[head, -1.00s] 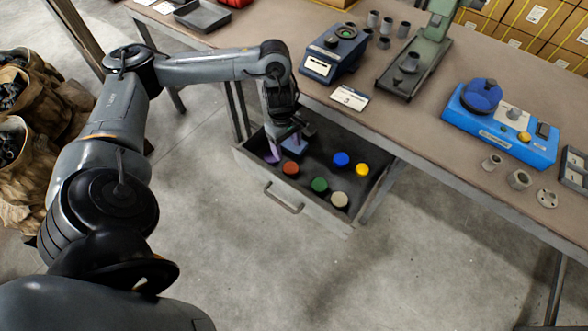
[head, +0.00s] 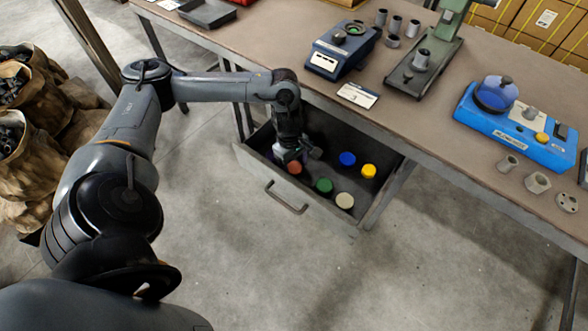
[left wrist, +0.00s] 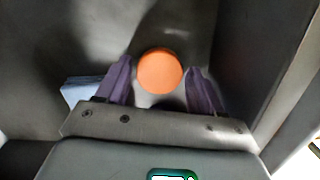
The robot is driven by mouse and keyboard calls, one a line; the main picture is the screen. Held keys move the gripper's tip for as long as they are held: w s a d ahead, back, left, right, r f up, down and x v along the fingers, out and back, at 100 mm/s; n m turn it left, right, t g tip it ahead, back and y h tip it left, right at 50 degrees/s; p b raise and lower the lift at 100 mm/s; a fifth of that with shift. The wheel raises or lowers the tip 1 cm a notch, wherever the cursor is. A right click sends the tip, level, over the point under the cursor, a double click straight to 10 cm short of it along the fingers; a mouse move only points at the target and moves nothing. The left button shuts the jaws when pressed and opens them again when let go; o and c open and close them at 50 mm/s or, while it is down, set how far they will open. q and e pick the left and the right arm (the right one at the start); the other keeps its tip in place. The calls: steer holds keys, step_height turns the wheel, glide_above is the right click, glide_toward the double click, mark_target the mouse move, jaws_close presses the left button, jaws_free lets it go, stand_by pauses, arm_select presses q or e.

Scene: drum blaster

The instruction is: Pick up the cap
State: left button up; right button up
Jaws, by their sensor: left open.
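Several round caps lie in the open drawer (head: 322,216): orange-red (head: 294,167), blue (head: 347,158), yellow (head: 368,170), green (head: 323,185) and cream (head: 344,201). My left gripper (head: 287,157) is down in the drawer, right by the orange-red cap and partly in front of it. In the left wrist view, the purple fingers of my left gripper (left wrist: 160,88) are open and empty. The orange-red cap (left wrist: 160,71) appears between and just beyond their tips. I cannot tell how high the fingertips are above the cap. My right gripper is not in view.
A pale blue block (left wrist: 82,92) lies left of the fingers in the left wrist view. Drawer walls (left wrist: 268,75) rise close on the right. The workbench (head: 440,125) overhangs behind, carrying a blue device (head: 515,130) and a green stand (head: 425,70). Floor in front is clear.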

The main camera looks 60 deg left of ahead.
arm_select(q)
steer(key=c, duration=0.8)
steer(key=shift+r, duration=0.1)
